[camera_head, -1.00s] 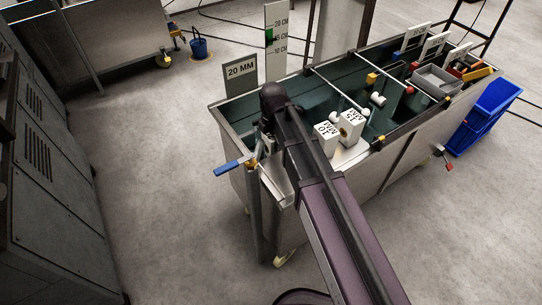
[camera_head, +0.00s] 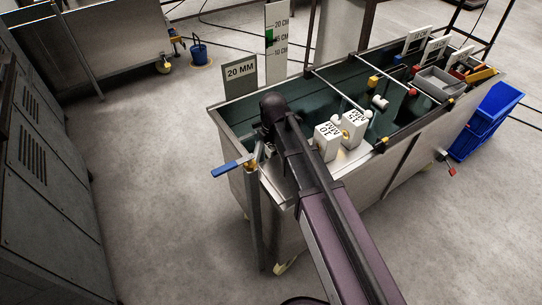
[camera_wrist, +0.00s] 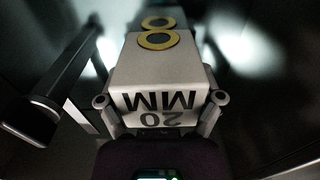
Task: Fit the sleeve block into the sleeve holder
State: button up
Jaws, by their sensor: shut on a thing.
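The sleeve block (camera_wrist: 155,75), a pale block lettered "20 MM", fills the middle of the wrist view. My gripper (camera_wrist: 160,99) is shut on it, with a finger at each side. A yellow ring shows at its far end. A second ring (camera_wrist: 157,20) shows right beyond; I cannot tell whether it is the sleeve holder or a reflection. In the head view my arm hides the gripper and the held block. A grey "20 MM" sign (camera_head: 240,78) stands at the tank's left end. I cannot make out the sleeve holder for certain.
White blocks marked 10 MM (camera_head: 327,141) and 15 MM (camera_head: 353,123) sit close to the right of my arm. A blue-handled valve (camera_head: 233,166) is at the tank's near left corner. Rods cross the tank (camera_head: 440,107). A dark bar (camera_wrist: 65,75) runs left of the held block.

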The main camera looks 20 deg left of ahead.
jog(key=shift+f+b, duration=1.15)
jog(key=shift+f, duration=0.3)
jog(key=shift+f, duration=0.15)
jog(key=o, duration=1.1)
jog(key=shift+c, duration=0.2)
jog(key=shift+r, duration=0.25)
notch_tip(320, 180, up, 12)
jog(key=p, duration=1.2)
